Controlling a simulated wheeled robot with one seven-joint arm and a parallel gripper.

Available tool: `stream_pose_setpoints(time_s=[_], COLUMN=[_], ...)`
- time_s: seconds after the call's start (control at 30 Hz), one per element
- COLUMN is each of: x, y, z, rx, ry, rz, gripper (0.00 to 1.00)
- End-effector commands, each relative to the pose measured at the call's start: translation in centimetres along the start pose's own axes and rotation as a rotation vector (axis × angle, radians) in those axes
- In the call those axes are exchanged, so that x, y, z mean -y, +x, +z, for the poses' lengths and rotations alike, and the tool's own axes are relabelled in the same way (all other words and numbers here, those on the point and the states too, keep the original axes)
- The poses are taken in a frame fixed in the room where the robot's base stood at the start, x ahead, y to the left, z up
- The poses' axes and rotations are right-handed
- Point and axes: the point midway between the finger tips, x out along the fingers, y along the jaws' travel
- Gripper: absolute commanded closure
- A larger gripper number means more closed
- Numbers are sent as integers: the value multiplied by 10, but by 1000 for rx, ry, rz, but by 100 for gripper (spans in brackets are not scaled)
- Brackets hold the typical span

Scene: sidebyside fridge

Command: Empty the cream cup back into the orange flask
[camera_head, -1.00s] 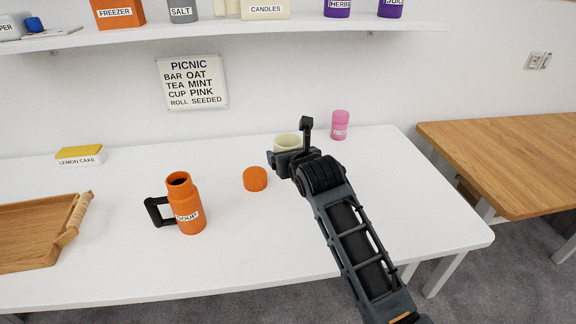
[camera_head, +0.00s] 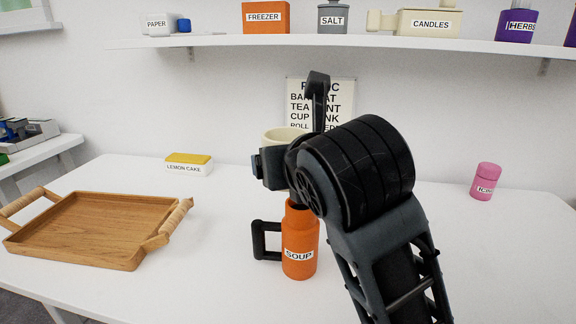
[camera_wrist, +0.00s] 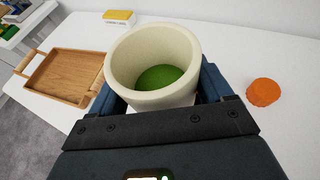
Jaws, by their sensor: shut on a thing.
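The cream cup (camera_head: 283,137) is held in my gripper (camera_head: 270,166), above and behind the orange flask as seen in the head view. In the wrist view the cup (camera_wrist: 122,62) sits between the two fingers and holds something green (camera_wrist: 160,79). It looks roughly upright. The orange flask (camera_head: 300,248), labelled SOUP, stands upright on the white table with its black handle to the left. Its top is partly hidden by my arm. The orange lid (camera_wrist: 264,92) lies on the table to the right in the wrist view; my arm hides it in the head view.
A wooden tray (camera_head: 100,225) lies on the left of the white table (camera_head: 190,290). A lemon cake box (camera_head: 188,165) stands at the back. A pink jar (camera_head: 486,181) stands at the right. A shelf (camera_head: 225,42) with labelled containers runs above.

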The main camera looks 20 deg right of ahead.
Motion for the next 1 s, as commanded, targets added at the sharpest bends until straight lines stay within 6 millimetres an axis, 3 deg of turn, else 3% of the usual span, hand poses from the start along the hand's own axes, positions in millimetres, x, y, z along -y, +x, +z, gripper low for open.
stream_pose_setpoints(time_s=[0.43,0.9,1.0], x=[0,-4,-4], y=[-1,12,12], z=[2,-38,-36], rx=[0,-73,-70], ry=[1,100,100], rz=[-1,41,41], gripper=[69,69,69])
